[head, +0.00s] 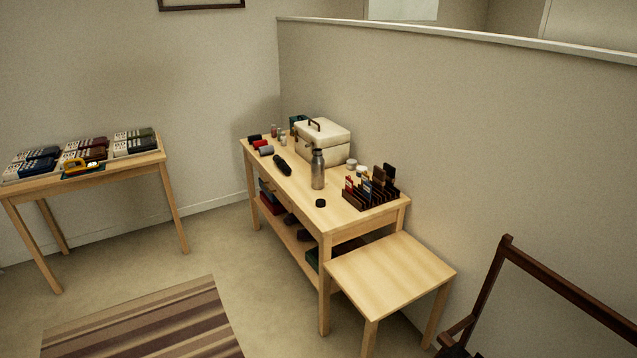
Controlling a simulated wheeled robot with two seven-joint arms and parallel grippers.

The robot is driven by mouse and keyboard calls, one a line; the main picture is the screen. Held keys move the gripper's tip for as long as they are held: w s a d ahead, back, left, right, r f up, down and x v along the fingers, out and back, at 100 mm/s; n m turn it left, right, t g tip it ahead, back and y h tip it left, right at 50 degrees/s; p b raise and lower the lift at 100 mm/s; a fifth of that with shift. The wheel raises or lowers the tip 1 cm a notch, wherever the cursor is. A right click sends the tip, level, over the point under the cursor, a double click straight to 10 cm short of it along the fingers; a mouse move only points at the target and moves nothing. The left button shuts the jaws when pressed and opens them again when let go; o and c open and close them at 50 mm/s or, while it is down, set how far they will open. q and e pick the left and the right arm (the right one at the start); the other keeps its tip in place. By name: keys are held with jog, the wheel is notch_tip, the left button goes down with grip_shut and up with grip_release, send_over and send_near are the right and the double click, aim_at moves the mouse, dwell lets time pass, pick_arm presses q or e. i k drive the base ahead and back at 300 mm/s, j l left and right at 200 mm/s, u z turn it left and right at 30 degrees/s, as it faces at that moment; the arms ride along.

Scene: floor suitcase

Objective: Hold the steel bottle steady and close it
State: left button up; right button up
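The steel bottle (318,171) stands upright on the wooden table (299,188), near its middle. Its top looks dark and narrow; I cannot tell whether that is an open mouth. A small black cap (320,203) lies on the table in front of the bottle, apart from it, close to the front edge. Neither of my grippers shows in the head view.
A cream box (323,141) with a handle stands behind the bottle. A dark rack (371,190) holds several items to its right. A dark object (282,165) lies to its left. A low stool (391,271) adjoins the table. A striped rug (150,325) covers open floor.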

aim_at(317, 162)
jog(key=i+j+z, duration=0.1)
jog(key=i+j, duration=0.2)
jog(key=i+j+z, duration=0.1)
jog(key=i+j, duration=0.2)
jog(key=i+j+z, duration=0.1)
jog(key=i+j, duration=0.2)
jog(key=i+j+z, duration=0.15)
jog(key=i+j, duration=0.15)
jog(key=i+j+z, duration=0.1)
jog(key=i+j, duration=0.15)
jog(key=j, duration=0.2)
jog(key=i+j+z, duration=0.1)
jog(key=i+j, duration=0.15)
jog(key=j, duration=0.15)
jog(key=i+j+z, duration=0.1)
jog(key=j, duration=0.3)
jog(key=i+j+z, duration=0.1)
jog(key=i+j, duration=0.25)
jog(key=j, duration=0.1)
